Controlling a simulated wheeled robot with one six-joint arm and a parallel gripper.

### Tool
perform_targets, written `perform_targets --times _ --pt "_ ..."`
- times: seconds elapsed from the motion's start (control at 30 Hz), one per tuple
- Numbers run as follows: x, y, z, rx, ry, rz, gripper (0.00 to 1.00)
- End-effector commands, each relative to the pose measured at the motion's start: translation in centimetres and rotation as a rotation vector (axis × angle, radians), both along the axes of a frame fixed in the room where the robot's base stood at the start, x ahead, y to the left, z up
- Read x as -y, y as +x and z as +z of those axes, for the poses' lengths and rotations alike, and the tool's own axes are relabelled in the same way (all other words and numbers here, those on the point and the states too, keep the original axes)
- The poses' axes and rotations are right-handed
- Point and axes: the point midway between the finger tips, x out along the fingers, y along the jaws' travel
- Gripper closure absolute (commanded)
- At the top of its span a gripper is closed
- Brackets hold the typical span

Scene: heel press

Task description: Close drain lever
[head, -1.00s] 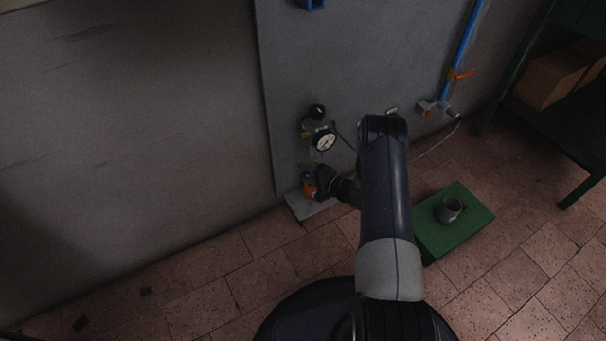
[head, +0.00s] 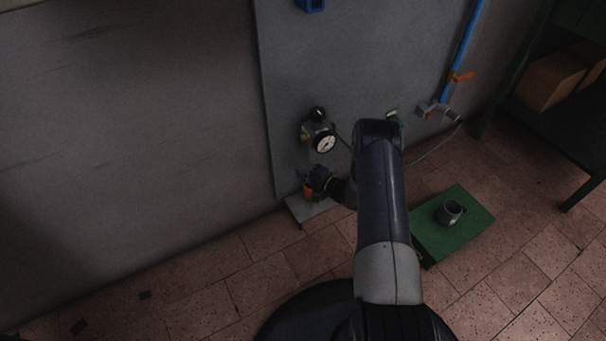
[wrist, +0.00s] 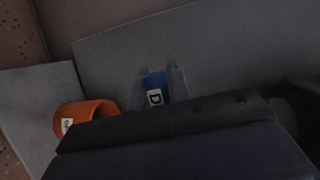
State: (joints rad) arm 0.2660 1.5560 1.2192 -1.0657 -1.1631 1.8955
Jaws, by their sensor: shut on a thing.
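A blue piece marked "D" (wrist: 155,88), which looks like the drain lever, shows in the wrist view between the two grey fingers of my gripper (wrist: 157,82). The fingers are shut on it. In the head view my gripper (head: 315,180) is low at the wall panel, below the pressure gauge (head: 324,142), and hides the lever. An orange cylinder (wrist: 83,117) with a white label lies left of the gripper in the wrist view. It shows partly beside the gripper in the head view (head: 308,193).
A grey panel (head: 300,75) carries the gauge and a valve. A small grey ledge (head: 296,206) is at its foot. A green platform (head: 440,239) with a grey mug (head: 450,212) stands on the floor at right. A blue pipe (head: 467,35) and a dark shelf with boxes (head: 548,80) are further right.

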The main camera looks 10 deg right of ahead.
Motion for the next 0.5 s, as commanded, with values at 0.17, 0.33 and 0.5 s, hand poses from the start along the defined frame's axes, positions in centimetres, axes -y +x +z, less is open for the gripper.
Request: perform_targets --times 0.17,0.33,0.5 --pt "0.02 -0.02 -0.02 0.0 0.0 0.0 1.0" --pt "0.02 -0.01 -0.03 -0.002 0.005 0.0 1.0" --pt "0.03 0.03 0.17 -0.022 0.068 -0.001 1.0"
